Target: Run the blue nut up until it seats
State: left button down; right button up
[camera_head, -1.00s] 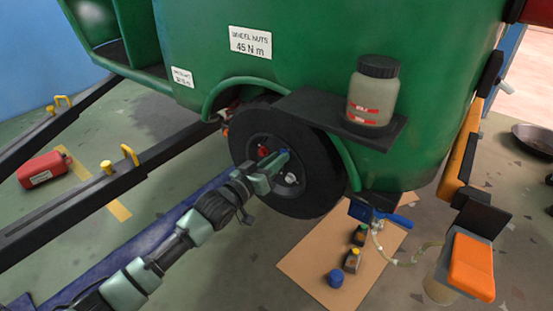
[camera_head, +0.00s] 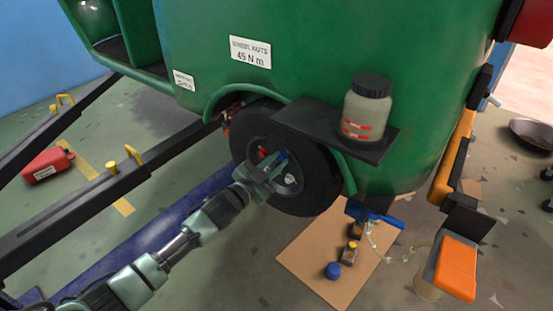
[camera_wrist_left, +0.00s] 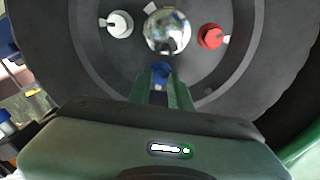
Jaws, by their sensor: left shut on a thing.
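The blue nut (camera_wrist_left: 161,70) shows in the left wrist view below the shiny hub cap (camera_wrist_left: 167,31), between the fingertips of my left gripper (camera_wrist_left: 162,80). My left gripper is shut on it at the wheel face. In the head view the left gripper (camera_head: 272,171) reaches the black wheel (camera_head: 312,190), and a bit of the blue nut (camera_head: 282,156) shows by the fingers. A red nut (camera_wrist_left: 210,37) and a white nut (camera_wrist_left: 120,24) sit on either side of the hub cap; they also show in the head view. How far the blue nut is threaded is hidden. My right gripper is not in view.
The green rickshaw body (camera_head: 240,80) overhangs the wheel. A jar (camera_head: 367,105) stands on a black shelf (camera_head: 300,122) above it. Small bottles and a blue cap (camera_head: 333,270) are on a cardboard sheet (camera_head: 305,262).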

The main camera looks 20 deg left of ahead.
pick_arm(q)
jog(key=m, duration=0.6)
jog(key=shift+f+p, duration=0.15)
jog(key=shift+p, duration=0.2)
jog(key=m, duration=0.4)
jog(key=shift+f+m, duration=0.1)
jog(key=shift+m, duration=0.9)
jog(key=shift+m+b, duration=0.3)
jog(key=shift+m, duration=0.5)
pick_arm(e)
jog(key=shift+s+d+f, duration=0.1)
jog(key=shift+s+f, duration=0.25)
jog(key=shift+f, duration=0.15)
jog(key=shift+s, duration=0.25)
pick_arm(q)
jog(key=c, duration=1.3)
grip_release()
jog(key=shift+s, duration=0.1)
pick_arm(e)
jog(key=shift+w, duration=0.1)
